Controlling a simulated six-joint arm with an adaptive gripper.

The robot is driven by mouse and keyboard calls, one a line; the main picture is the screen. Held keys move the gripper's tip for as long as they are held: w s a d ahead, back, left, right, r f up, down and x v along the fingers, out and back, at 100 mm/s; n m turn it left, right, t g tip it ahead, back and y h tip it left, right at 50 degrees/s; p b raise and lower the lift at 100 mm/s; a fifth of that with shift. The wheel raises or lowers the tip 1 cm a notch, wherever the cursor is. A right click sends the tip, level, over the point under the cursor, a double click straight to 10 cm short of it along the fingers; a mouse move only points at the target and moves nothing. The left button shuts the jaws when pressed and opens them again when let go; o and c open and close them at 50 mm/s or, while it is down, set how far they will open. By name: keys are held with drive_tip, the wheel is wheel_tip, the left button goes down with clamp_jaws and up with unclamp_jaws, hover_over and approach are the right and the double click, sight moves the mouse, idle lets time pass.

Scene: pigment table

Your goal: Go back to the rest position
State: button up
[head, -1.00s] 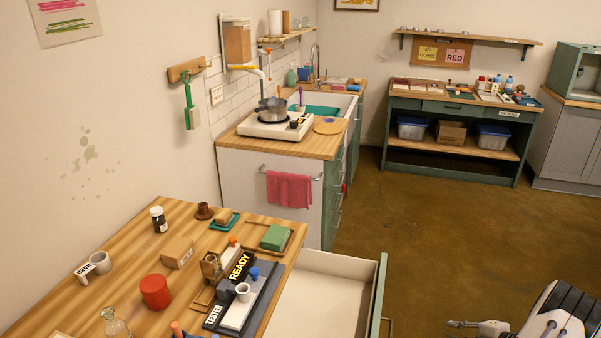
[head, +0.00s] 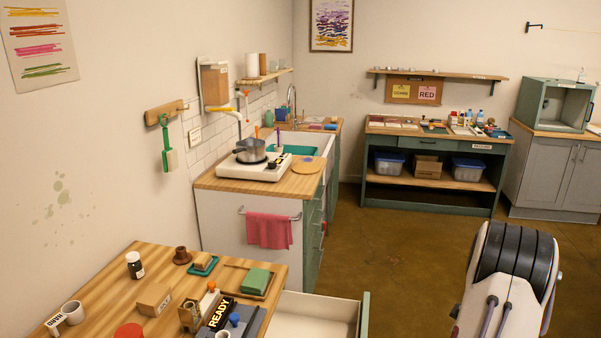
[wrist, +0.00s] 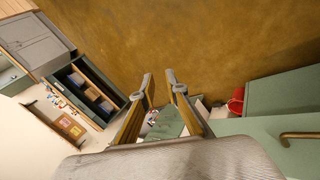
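My gripper (wrist: 160,77) shows in the wrist view with its two fingers apart and nothing between the tips but brown floor behind. It is out of sight in the head view. There, a dark-banded part of my arm (head: 515,255) stands at the lower right, over the floor and apart from the furniture. In the wrist view the fingers point across open floor, and a green front with a brass handle (wrist: 302,135) shows at the right.
The wooden table (head: 112,290) at lower left holds jars, blocks and a READY sign (head: 218,312). Its drawer (head: 363,318) stands open to the right. A stove counter (head: 225,183), a green shelf bench (head: 430,208) and grey cabinets (head: 555,180) lie beyond. Brown floor between is clear.

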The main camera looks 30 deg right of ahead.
drive_tip(key=a+r+m+g+y, duration=0.1)
drive_tip(key=a+r+m, duration=0.1)
drive_tip(key=a+r, duration=0.45)
drive_tip(key=a+r+m+g, duration=0.15)
drive_tip(key=a+r, duration=0.25)
drive_tip(key=a, duration=0.6)
drive_tip(key=a+r+m+g+y, duration=0.1)
drive_tip(key=a+r+m, duration=0.2)
drive_tip(key=a+r, duration=0.35)
drive_tip(key=s+a+r+n+t+y, duration=0.1)
drive_tip(key=s+a+r, duration=0.1)
drive_tip(key=a, duration=1)
drive_tip(key=s+a+r+n+t+y, duration=0.1)
drive_tip(key=a+r, duration=0.4)
drive_tip(key=a, duration=0.8)
drive_tip(key=s+a+r+n+t+y, duration=0.1)
drive_tip(key=s+a+r+t+y, duration=0.1)
drive_tip(key=a, duration=1)
drive_tip(key=shift+s+a+r+n+t, duration=0.2)
drive_tip(key=shift+s+r+n+t, duration=0.15)
drive_tip(key=shift+s+r+t, duration=0.6)
drive_tip(key=shift+w+r, duration=0.1)
drive_tip(key=shift+w, duration=0.1)
